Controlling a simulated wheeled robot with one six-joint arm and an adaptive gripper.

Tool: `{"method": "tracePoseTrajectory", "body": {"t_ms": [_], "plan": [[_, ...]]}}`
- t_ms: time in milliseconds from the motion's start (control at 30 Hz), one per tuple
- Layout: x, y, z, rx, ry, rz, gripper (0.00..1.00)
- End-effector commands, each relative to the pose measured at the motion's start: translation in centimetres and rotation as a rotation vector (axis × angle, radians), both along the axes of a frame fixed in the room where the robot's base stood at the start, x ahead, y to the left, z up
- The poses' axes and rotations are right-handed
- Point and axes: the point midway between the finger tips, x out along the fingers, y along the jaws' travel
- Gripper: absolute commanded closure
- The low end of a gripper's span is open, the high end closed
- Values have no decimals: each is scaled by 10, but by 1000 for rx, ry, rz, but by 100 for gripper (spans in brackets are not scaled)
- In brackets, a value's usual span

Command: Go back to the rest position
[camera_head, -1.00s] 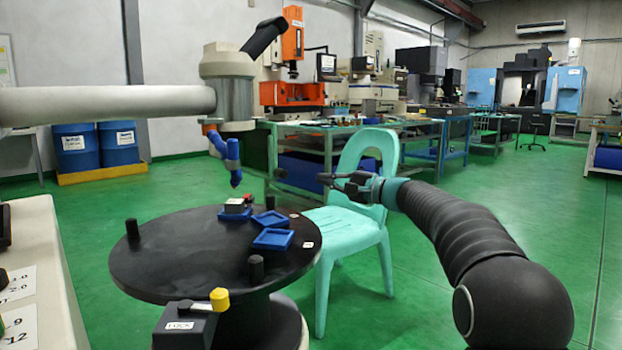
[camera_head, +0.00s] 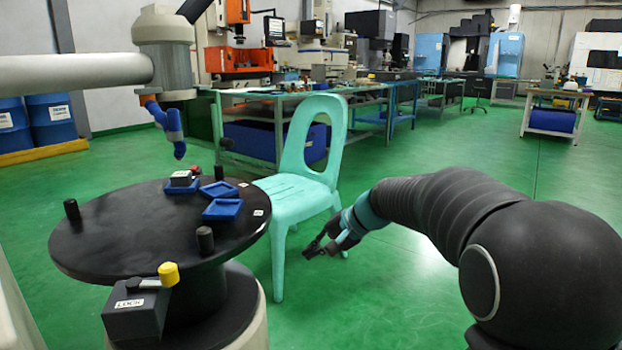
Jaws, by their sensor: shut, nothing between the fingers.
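My gripper (camera_head: 318,247) is at the end of my black-sleeved arm, which reaches in from the right. It is shut and empty, in the air over the green floor, in front of the turquoise chair (camera_head: 296,199) in the picture and to the right of the round black table (camera_head: 130,243). No object shows between its fingers. Its fingertips point left and down.
The round table bears blue trays (camera_head: 222,209), a small red-and-white block (camera_head: 182,178) and black posts (camera_head: 205,239). A LOCK box (camera_head: 137,306) with a yellow knob is at its front. A white-and-blue arm (camera_head: 168,125) hangs over it. Open green floor (camera_head: 420,265) lies right.

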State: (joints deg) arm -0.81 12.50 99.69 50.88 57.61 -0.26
Motion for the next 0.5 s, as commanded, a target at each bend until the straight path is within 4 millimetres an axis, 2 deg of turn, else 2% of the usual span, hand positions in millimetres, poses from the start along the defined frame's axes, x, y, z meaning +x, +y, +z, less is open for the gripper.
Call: {"method": "tracePoseTrajectory", "body": {"t_ms": [33,200,500], "plan": [[-26,-11,1,-74,-3,19,100],[-100,-50,-7,-307,-17,91,100],[-214,-112,-4,-631,-76,198,100]]}}
